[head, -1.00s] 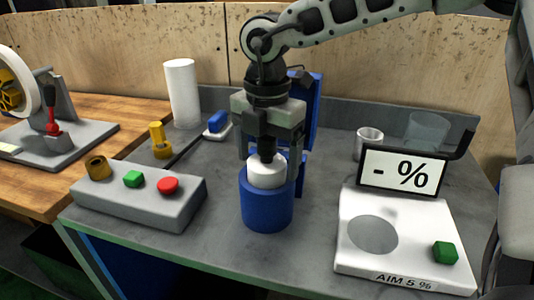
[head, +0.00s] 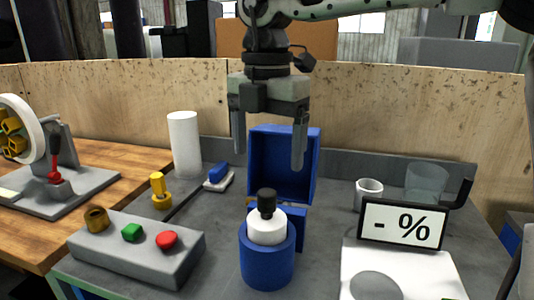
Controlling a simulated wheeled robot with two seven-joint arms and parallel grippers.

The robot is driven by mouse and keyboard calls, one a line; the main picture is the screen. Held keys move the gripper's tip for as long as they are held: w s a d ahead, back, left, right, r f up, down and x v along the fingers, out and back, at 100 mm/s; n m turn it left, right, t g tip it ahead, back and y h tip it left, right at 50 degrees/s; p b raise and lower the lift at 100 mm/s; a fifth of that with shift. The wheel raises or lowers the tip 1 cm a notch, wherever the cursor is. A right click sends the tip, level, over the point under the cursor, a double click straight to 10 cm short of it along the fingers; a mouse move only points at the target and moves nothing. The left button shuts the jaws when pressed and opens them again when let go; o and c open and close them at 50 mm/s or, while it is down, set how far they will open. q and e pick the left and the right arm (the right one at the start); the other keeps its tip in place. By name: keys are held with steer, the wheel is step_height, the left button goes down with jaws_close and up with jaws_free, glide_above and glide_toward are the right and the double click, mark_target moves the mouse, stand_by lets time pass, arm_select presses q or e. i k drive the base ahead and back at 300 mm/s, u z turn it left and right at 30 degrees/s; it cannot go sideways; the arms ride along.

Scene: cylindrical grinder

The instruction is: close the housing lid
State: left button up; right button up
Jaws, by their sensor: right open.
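The blue cylindrical housing (head: 267,262) stands on the grey table. A white part with a black knob (head: 267,228) sits in its open top. The blue housing lid (head: 311,165) stands raised and open behind the housing, with its hollow side facing me. My right gripper (head: 269,152) hangs above the housing with its fingers pointing down, wide apart and empty. Its fingertips are above the black knob and show in front of the lid, touching nothing that I can see. My left gripper is not in view.
A grey control box (head: 135,252) with green and red buttons stands at left. A white scale (head: 430,275) with a display (head: 402,224) stands at right. A white cylinder (head: 184,145), a grey cup (head: 368,193) and a clear beaker (head: 427,182) stand farther back.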

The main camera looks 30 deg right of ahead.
mark_target(269, 149)
steer(key=k, duration=1.5)
